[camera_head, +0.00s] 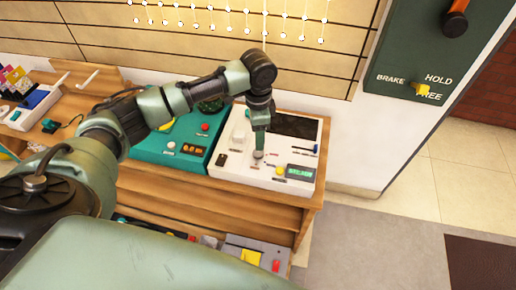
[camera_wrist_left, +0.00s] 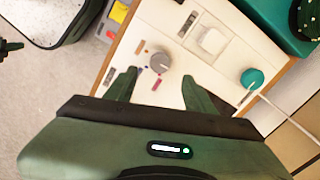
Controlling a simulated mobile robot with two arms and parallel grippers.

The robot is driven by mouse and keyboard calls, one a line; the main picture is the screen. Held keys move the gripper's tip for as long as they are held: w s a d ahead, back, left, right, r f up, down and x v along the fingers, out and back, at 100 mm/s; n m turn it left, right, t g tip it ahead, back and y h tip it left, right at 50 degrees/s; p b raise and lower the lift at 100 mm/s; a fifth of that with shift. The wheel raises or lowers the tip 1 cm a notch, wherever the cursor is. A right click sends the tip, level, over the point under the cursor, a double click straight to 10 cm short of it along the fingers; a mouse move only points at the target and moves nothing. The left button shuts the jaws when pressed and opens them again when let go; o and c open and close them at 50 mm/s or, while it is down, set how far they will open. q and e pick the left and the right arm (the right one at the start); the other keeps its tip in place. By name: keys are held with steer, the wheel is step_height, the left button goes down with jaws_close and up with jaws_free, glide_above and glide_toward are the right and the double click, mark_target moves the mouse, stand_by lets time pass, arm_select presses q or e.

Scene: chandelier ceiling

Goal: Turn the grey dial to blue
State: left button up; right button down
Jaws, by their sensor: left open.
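The grey dial (camera_wrist_left: 160,62) is on a white panel (camera_wrist_left: 150,25), with small coloured marks beside it, blue and red among them. In the left wrist view it sits just beyond and between the fingertips of my left gripper (camera_wrist_left: 160,84). The fingers are open, one to each side, and do not appear to touch the dial. I cannot tell which mark the dial points to. In the head view my left gripper (camera_head: 259,146) reaches down over the white panel (camera_head: 232,170) and partly hides the dial (camera_head: 258,155).
A green wall board (camera_head: 430,50) is at the right. Thin strings hang above.

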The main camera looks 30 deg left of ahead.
mark_target(258, 155)
arm_select(q)
step_height(258, 155, down, 8)
steer(key=shift+r, duration=0.2)
jaws_close()
